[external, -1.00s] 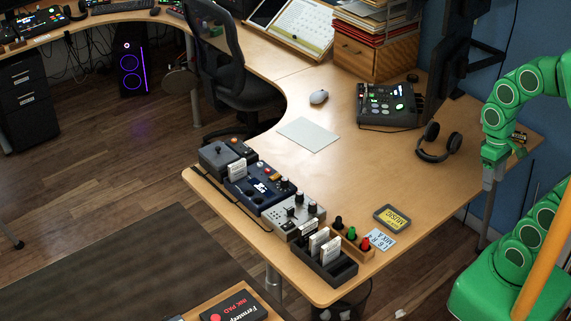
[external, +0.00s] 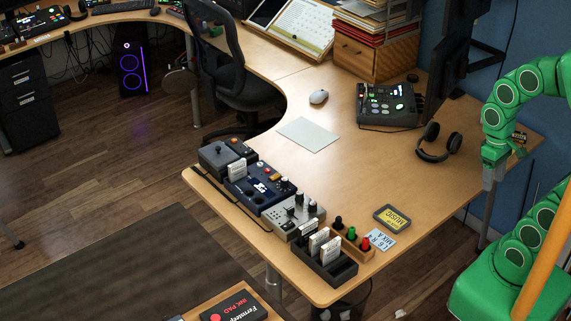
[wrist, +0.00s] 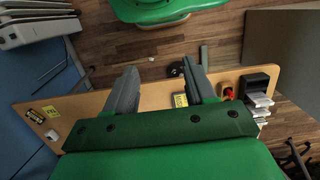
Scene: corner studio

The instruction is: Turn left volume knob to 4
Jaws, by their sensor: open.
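A grey panel (external: 292,222) with several black knobs stands along the left edge of the desk. A dark blue device (external: 258,192) with buttons and knobs stands just behind it. Which knob is the left volume knob is too small to tell. My gripper (external: 490,178) hangs pointing down at the desk's right edge, far from both devices and touching nothing visible. In the wrist view my gripper (wrist: 158,72) shows two grey fingers spread wide with nothing between them. The knob panel cannot be made out in the wrist view.
Headphones (external: 437,143) and a dark audio box (external: 388,104) lie near my gripper.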

